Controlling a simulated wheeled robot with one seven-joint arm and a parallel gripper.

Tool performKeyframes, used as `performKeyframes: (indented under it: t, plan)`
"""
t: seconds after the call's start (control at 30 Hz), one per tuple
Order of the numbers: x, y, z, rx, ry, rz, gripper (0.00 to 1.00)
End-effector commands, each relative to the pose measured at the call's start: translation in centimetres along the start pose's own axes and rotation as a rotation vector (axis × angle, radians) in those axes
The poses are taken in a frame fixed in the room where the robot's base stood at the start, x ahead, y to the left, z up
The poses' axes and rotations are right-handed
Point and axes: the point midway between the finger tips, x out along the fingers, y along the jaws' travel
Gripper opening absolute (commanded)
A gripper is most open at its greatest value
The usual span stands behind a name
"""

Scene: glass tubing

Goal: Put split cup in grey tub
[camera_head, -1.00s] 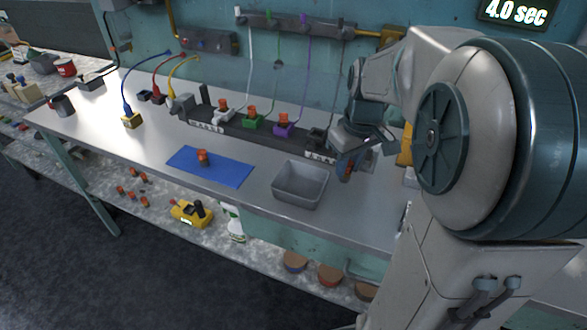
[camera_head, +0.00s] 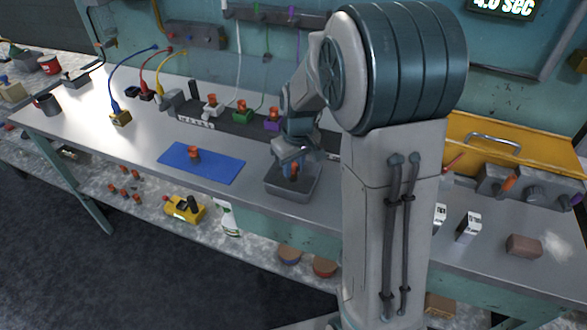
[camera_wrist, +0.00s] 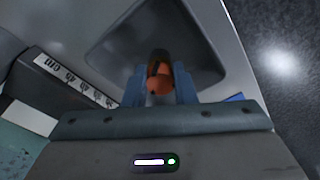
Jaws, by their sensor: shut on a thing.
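My gripper (camera_head: 291,168) is shut on a small orange cup, the split cup (camera_head: 294,172). In the head view it is over the grey tub (camera_head: 301,192), and part of the tub is hidden behind the gripper. In the wrist view the orange cup (camera_wrist: 158,84) sits between the blue fingers (camera_wrist: 160,88), with a dark opening in its side. The grey tub (camera_wrist: 115,50) lies beyond it. I cannot tell whether the cup's lower end is inside the tub or just above its rim.
A blue mat (camera_head: 215,163) with another orange cup (camera_head: 194,153) lies left of the tub. A dark rack (camera_head: 225,127) with several coloured holders and orange cups stands behind. A yellow case (camera_head: 500,140) and a brown block (camera_head: 523,246) are at the right.

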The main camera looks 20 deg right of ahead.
Motion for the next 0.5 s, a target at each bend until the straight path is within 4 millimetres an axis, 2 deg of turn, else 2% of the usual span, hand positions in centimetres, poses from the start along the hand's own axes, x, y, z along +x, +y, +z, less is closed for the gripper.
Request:
performKeyframes:
  t: [0.13,0.5]
  plan:
    - [1.6,0.0,0.2,0.000,-0.001,0.000,0.03]
    - [2.1,0.0,0.3,0.000,0.000,0.000,0.03]
